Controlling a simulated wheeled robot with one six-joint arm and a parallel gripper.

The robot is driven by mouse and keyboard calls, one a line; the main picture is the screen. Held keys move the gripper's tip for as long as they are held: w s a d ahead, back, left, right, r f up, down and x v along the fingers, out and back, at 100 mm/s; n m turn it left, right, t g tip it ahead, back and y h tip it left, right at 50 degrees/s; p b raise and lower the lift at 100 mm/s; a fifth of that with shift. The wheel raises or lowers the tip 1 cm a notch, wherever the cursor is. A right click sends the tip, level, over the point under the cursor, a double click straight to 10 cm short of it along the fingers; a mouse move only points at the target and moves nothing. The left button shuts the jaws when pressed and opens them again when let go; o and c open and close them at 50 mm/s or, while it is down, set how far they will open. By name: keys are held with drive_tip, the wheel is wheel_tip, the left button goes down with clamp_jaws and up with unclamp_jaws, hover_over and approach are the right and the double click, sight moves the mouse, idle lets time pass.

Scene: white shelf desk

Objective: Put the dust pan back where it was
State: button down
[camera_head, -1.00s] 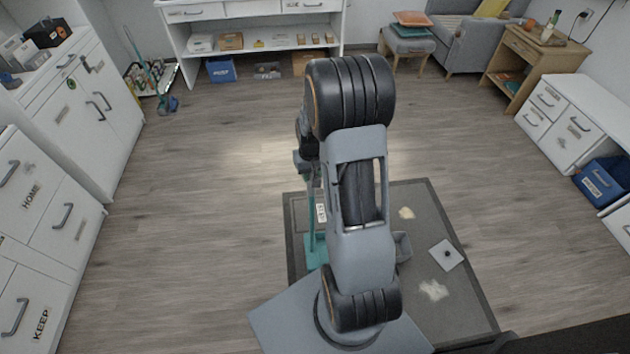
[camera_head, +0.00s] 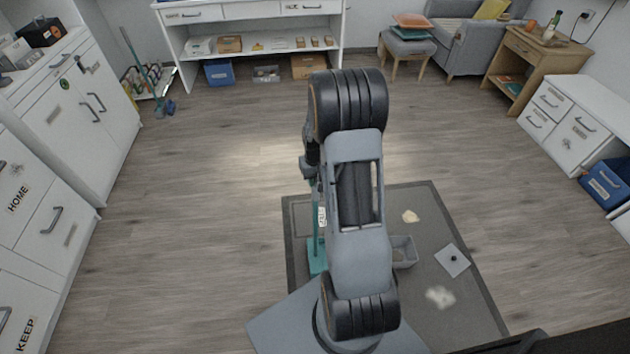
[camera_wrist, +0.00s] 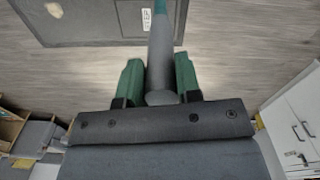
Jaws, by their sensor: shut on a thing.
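The dust pan is teal with a long upright handle. In the head view its pan (camera_head: 317,258) is low beside my arm, over the dark mat's left part, with the handle (camera_head: 315,205) rising from it. My gripper (camera_wrist: 159,75) is shut on the grey upper end of the handle (camera_wrist: 161,45), between two green fingers in the wrist view. In the head view my gripper is mostly hidden by my arm. I cannot tell whether the pan touches the floor.
The dark mat (camera_head: 465,290) holds a grey bin (camera_head: 404,252), a small square plate (camera_head: 452,260) and pale debris (camera_head: 440,297). A teal broom (camera_head: 165,108) stands by a rack in the far left corner. White cabinets (camera_head: 70,120) line the left. The middle floor is open.

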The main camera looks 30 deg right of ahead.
drive_tip(key=shift+r, duration=0.1)
drive_tip(key=c, duration=0.8)
unclamp_jaws()
wheel_tip(320, 180, up, 11)
drive_tip(key=shift+r+p, duration=0.1)
drive_tip(key=shift+p, duration=0.75)
drive_tip(key=s+a+r+n+t, duration=0.1)
drive_tip(key=s+a+r, duration=0.4)
drive_tip(key=a, duration=0.3)
drive_tip(key=s+a+r+n+t, duration=0.1)
drive_tip(key=s+a+r, duration=0.3)
drive_tip(key=s+a, duration=0.4)
drive_tip(key=shift+s+a+r+n+t, duration=0.2)
drive_tip(key=shift+a+r+n+t, duration=0.2)
drive_tip(key=shift+a+t, duration=0.1)
